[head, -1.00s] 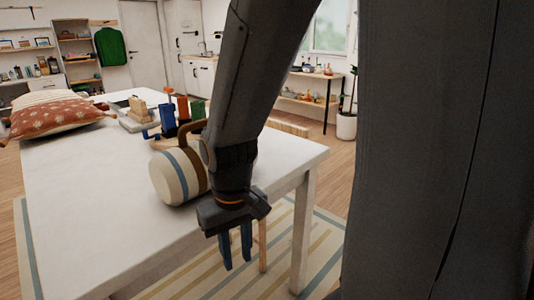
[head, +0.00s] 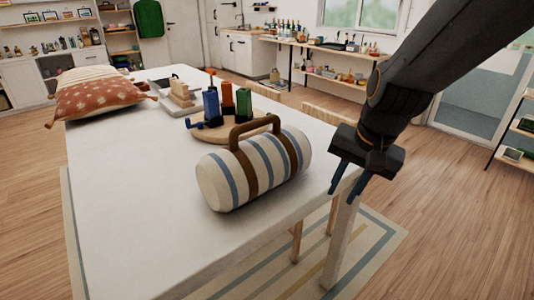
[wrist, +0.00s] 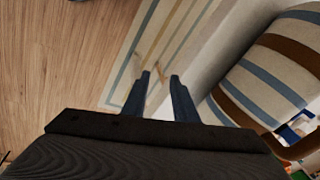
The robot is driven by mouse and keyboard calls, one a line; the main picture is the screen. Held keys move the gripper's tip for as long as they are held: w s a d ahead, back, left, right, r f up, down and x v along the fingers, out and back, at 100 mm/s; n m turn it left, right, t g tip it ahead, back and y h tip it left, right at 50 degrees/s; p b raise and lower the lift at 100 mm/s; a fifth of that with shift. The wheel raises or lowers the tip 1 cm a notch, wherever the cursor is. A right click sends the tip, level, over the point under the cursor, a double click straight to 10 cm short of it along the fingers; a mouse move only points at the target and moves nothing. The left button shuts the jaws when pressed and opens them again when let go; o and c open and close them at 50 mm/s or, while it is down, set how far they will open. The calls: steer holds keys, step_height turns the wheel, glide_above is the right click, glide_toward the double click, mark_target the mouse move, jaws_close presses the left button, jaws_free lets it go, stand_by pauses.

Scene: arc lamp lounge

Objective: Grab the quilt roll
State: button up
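The quilt roll (head: 246,174) lies on its side on the white table (head: 121,198), near the table's right edge. It is cream with blue stripes, two brown straps and a brown arched handle (head: 254,130) on top. In the wrist view the roll (wrist: 272,72) fills the upper right, with part of the handle at the lower right. My gripper (head: 347,189) points down beside the table's right edge, to the right of the roll and apart from it. In the wrist view my gripper (wrist: 156,92) has its two fingers spread with nothing between them.
A round wooden board with blue, red and green items (head: 226,102) stands behind the roll. A patterned cushion (head: 98,94) lies at the far left of the table. A chair (head: 332,115) stands at the table's right side. A striped rug (head: 357,254) lies below.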

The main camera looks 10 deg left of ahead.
mark_target(257, 121)
steer(key=w+a+r+m+y+p, duration=0.1)
steer(key=a+r, duration=0.4)
steer(key=a, duration=0.1)
steer(key=w+a+r+m+t+y+p, duration=0.1)
steer(key=w+a+r+m+p, duration=0.1)
steer(key=a+r, duration=0.3)
steer(key=w+a+r+m+t+y+p, duration=0.1)
steer(key=w+a+r, duration=0.1)
steer(key=a+r, duration=0.3)
steer(key=shift+w+a+r+m, duration=0.15)
steer(key=shift+a+m, duration=0.15)
steer(key=shift+a, duration=1.3)
steer(key=shift+p+x, duration=0.5)
steer(key=shift+x, duration=2.45)
steer(key=shift+d, duration=0.1)
steer(key=shift+c, duration=0.4)
jaws_close()
